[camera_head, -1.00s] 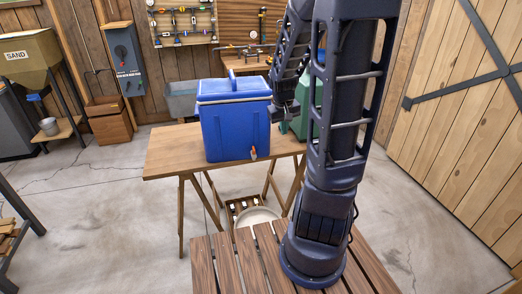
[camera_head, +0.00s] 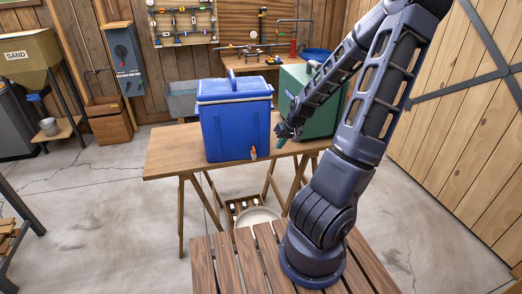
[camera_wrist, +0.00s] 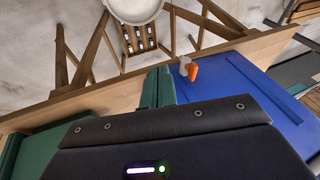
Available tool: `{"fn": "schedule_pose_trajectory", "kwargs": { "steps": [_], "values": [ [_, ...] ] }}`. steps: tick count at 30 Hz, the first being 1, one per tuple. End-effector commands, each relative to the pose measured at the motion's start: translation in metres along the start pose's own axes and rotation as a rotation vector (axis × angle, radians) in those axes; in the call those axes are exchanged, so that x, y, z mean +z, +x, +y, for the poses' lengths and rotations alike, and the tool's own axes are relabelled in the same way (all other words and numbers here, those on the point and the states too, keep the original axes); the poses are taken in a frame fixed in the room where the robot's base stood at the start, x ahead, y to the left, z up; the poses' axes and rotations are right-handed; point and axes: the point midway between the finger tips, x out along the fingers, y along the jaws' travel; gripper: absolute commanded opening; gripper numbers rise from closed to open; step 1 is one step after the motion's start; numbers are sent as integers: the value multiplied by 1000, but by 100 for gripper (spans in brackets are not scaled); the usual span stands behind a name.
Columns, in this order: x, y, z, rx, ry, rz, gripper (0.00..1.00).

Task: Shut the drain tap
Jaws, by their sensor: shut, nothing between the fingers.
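A blue cooler (camera_head: 235,120) stands on a wooden trestle table (camera_head: 168,152). Its drain tap (camera_head: 253,153), with an orange lever, sits low on the front face near the right corner. In the wrist view the tap (camera_wrist: 189,69) shows a pale spout and an orange lever, beside the blue cooler (camera_wrist: 235,90). My gripper (camera_head: 281,142) is to the right of the tap, apart from it, in front of a green box. In the wrist view its green fingers (camera_wrist: 158,86) are together and empty, close to the tap in the picture.
The green box (camera_head: 318,112) stands right of the cooler on the same table. A pale round basin (camera_head: 258,216) and a wooden crate of bottles (camera_wrist: 137,40) are on the floor below. The slatted surface (camera_head: 228,262) under my base is clear.

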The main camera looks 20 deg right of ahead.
Motion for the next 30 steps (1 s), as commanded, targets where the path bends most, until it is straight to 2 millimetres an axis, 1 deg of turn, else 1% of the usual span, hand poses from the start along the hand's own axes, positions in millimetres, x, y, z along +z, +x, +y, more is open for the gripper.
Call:
{"fn": "schedule_pose_trajectory", "kwargs": {
  "steps": [3, 9, 13, 17, 23, 30],
  "values": [
    [-10, 1, 6, -62, 22, 66, 0],
    [-26, -5, 11, -126, 41, 159, 0],
    [-31, -8, 13, -143, 46, 189, 0],
    [-33, -7, 13, -147, 46, 196, 0],
    [-35, 5, 10, -147, 46, 194, 0],
    [-40, 26, 7, -147, 45, 194, 0]
  ]
}}
